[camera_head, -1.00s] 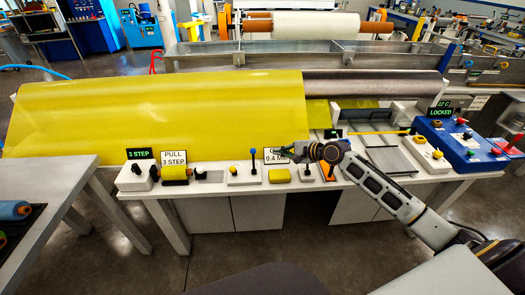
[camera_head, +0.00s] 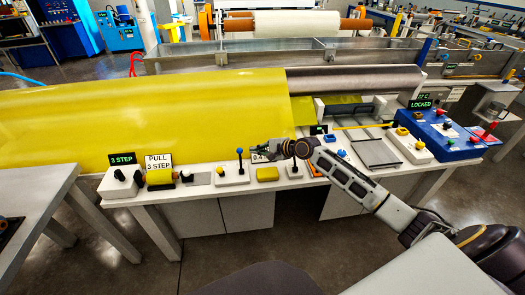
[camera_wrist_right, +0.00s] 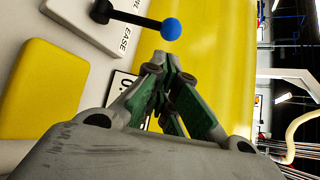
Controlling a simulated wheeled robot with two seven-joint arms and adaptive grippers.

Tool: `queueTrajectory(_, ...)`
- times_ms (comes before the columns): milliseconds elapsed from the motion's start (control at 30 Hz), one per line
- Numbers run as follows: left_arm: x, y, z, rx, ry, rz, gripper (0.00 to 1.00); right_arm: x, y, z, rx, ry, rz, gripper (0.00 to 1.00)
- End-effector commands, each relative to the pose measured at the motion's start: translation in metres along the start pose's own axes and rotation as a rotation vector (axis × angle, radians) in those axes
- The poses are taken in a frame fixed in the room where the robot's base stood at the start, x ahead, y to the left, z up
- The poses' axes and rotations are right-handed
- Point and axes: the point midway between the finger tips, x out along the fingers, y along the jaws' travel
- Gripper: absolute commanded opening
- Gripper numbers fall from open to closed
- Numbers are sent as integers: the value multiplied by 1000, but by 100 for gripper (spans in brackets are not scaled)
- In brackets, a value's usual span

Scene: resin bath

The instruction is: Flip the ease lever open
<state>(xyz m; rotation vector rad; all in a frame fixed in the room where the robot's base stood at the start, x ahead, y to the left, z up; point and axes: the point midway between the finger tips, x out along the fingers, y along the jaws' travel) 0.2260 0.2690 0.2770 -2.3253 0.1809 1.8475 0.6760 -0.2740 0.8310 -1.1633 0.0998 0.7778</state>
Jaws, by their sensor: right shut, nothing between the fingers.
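The ease lever (camera_head: 239,160) is a black stick with a blue ball on top, on a white base (camera_head: 231,176) on the bench's front strip. In the right wrist view the lever (camera_wrist_right: 135,19) shows near the top, with its blue ball (camera_wrist_right: 171,29) just ahead of the fingers. "EASE" is printed on its base (camera_wrist_right: 85,25). My right gripper (camera_head: 250,152) is just right of the blue ball, apparently apart from it. Its fingers (camera_wrist_right: 161,62) are shut and empty in the wrist view. My left gripper is not in view.
A yellow block (camera_head: 267,174) sits right of the lever base. A small 0.4 sign (camera_head: 257,157) stands behind the gripper. The yellow sheet (camera_head: 150,120) slopes up behind the lever.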

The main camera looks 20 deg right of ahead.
Motion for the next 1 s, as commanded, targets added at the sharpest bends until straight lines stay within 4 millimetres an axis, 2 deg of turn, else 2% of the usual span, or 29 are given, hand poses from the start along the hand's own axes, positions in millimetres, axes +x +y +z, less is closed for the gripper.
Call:
queueTrajectory(300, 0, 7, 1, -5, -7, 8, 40, 29, 0, 0, 1, 0, 0, 0)
queueTrajectory(500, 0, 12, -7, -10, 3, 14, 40, 42, 0, 0, 1, 0, 0, 0)
queueTrajectory(733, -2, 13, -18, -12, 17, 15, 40, 47, 0, 0, 0, 1, 0, 0)
queueTrajectory(1000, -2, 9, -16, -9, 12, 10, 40, 48, 0, 0, 0, 0, 0, 0)
